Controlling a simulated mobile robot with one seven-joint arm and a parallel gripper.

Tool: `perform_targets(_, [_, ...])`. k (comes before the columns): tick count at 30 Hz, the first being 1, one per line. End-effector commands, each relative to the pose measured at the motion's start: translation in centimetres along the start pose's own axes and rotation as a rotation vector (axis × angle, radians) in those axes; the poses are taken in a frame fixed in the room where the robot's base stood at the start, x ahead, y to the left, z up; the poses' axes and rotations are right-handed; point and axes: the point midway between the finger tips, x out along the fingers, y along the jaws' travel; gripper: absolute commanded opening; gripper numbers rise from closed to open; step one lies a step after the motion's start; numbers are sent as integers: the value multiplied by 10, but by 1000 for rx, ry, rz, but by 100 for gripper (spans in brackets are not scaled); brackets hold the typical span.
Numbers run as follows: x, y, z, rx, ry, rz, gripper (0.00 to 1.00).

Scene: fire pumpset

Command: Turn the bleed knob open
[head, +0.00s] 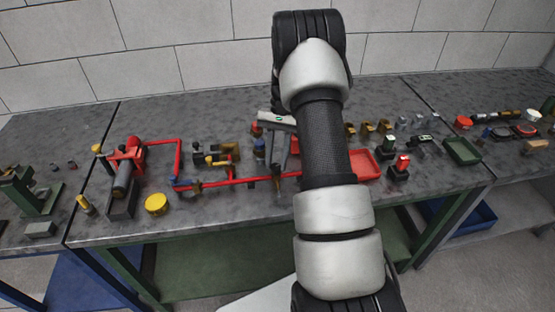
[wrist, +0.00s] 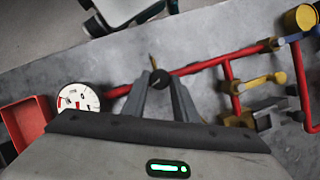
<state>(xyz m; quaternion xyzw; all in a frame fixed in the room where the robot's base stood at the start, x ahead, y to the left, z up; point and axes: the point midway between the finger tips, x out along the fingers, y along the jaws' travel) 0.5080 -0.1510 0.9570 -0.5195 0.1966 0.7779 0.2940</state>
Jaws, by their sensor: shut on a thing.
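A small dark round knob (wrist: 160,80), which looks like the bleed knob, sits by the red pipe in the wrist view. My gripper (wrist: 161,86) is shut on it, with one grey finger on each side. In the head view my gripper (head: 279,174) points down at the red pipe (head: 235,182), near the middle of the bench. There the fingers and arm hide most of the knob. How far the knob is turned cannot be told.
A white-faced gauge (wrist: 78,98) and a red tray (wrist: 28,122) are left of the fingers in the wrist view. Yellow-handled valves (head: 214,160) and a red pump (head: 127,160) stand left in the head view. A yellow round cap (head: 156,204) lies near the front edge.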

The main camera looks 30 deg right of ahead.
Motion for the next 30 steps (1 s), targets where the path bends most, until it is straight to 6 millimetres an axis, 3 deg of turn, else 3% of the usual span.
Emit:
perform_targets(12, [0, -2, 0, -164, 1, 67, 4])
perform_targets(28, [0, -2, 0, -183, 0, 75, 4])
perform_targets(29, [0, -2, 0, -183, 0, 75, 30])
perform_targets(30, [0, -2, 0, -183, 0, 75, 36])
